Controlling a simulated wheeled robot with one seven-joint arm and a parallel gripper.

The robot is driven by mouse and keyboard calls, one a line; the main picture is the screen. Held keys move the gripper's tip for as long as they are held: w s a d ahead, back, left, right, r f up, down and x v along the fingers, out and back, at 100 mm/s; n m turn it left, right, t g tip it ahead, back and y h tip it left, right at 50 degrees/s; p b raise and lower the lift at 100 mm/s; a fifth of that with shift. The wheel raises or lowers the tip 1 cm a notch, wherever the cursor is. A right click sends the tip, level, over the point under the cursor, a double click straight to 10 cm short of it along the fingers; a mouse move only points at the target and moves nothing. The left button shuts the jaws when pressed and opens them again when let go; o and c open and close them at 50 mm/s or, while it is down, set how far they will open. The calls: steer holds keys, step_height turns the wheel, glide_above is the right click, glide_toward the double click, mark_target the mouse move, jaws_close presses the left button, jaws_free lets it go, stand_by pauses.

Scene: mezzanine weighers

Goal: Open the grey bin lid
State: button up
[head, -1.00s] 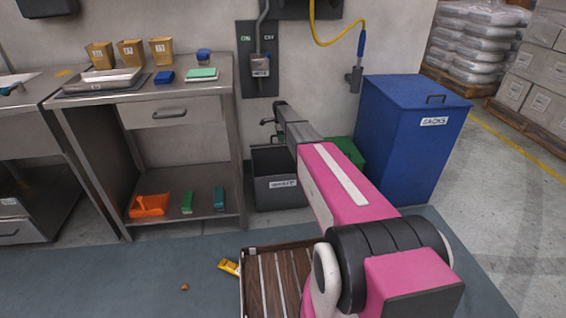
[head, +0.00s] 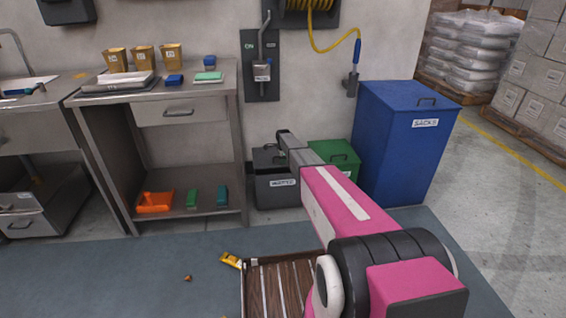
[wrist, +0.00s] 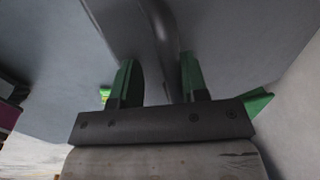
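The grey bin (head: 275,192) stands on the floor against the wall, right of the steel bench, with a white label on its front. Its dark lid (head: 263,158) looks down in the head view, partly covered by my arm. My gripper (wrist: 158,80) has two green fingers standing apart, one on each side of the bar. A gap shows between the left finger and the bar; contact at the right finger is unclear.
A green bin (head: 345,158) stands just right of the grey bin, and a tall blue bin (head: 405,145) beyond it. The steel bench (head: 243,120) is close on the left. A yellow object (head: 231,260) lies on the floor mat (head: 130,275).

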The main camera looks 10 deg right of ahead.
stand_by(0.3)
step_height(320, 180, up, 12)
steer(key=shift+s+r, duration=0.2)
steer(key=shift+s, duration=0.15)
stand_by(1.4)
stand_by(0.3)
